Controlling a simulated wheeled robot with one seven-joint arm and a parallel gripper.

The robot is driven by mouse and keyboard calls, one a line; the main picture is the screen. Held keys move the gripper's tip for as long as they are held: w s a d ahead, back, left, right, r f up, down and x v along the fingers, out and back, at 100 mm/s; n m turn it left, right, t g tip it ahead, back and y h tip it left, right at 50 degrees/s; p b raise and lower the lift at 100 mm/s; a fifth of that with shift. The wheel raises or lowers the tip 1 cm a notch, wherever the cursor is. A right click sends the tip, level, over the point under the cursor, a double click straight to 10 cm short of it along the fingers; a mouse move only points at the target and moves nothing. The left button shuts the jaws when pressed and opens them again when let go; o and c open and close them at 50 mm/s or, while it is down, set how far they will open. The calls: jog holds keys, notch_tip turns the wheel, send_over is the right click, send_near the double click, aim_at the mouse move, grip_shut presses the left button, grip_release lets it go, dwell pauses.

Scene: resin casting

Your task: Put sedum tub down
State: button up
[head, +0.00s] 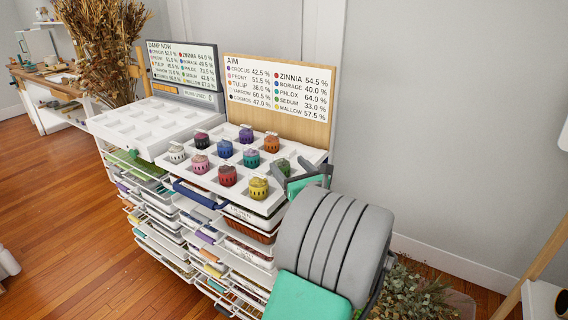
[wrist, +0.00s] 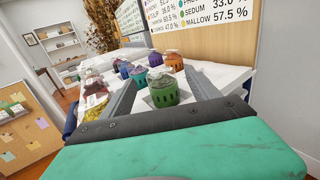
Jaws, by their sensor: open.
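The green sedum tub (wrist: 164,93) stands upright between the two fingers of my gripper (wrist: 160,85) in the wrist view. The fingers are open, with a gap showing on each side of the tub. In the head view the sedum tub (head: 283,166) is at the right end of the white compartment tray (head: 212,185), partly hidden by my gripper (head: 293,170). The tub appears to rest in a tray compartment; its base is hard to make out.
Several other coloured tubs stand in the tray, including a yellow tub (head: 258,188) and a teal tub (head: 251,158) nearby. An empty white tray (head: 150,122) is to the left. The AIM board (head: 279,95) stands behind. A drawer rack (head: 190,235) is below.

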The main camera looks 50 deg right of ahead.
jog(key=v, duration=0.9)
